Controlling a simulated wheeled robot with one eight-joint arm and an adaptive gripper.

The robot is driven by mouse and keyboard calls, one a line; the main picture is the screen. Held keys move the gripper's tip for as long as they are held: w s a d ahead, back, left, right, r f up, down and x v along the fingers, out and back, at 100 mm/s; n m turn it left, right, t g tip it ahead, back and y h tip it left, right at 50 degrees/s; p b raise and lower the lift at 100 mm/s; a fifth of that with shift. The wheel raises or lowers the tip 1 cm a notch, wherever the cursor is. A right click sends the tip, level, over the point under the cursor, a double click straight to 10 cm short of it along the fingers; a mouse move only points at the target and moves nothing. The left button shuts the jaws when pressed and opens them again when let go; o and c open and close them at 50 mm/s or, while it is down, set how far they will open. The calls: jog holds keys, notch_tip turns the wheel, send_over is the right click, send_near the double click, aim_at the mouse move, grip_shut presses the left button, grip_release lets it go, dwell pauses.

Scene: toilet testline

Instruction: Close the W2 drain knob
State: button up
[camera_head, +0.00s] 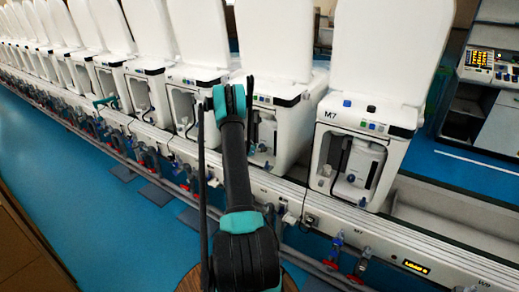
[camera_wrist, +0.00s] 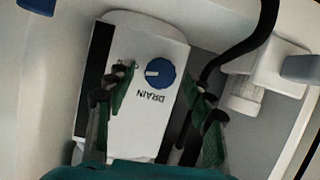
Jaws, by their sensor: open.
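The drain knob (camera_wrist: 160,73) is a round blue dial on a white box front (camera_wrist: 150,120) in the wrist view. Its white pointer mark faces left. The word DRAIN appears upside down below it, and a small marking on its left is partly covered by a finger. My gripper (camera_wrist: 158,80) is open, with one dark green finger on each side of the knob. I see a gap between each finger and the knob; the depth is unclear. In the head view, my arm hides the knob and gripper. No W2 label is readable.
A black hose (camera_wrist: 238,48) and a white fitting (camera_wrist: 245,98) lie right of the box in the wrist view. In the head view, a row of white toilet units stands on a rail, with one labelled M7 (camera_head: 365,135) at right. Blue floor (camera_head: 95,190) is open at left.

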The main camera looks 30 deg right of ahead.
jog(key=shift+w+d+f, duration=0.1)
jog(key=shift+d+f, duration=0.05)
jog(key=shift+d, duration=0.15)
jog(key=shift+c, duration=0.4)
jog(key=c, duration=1.1)
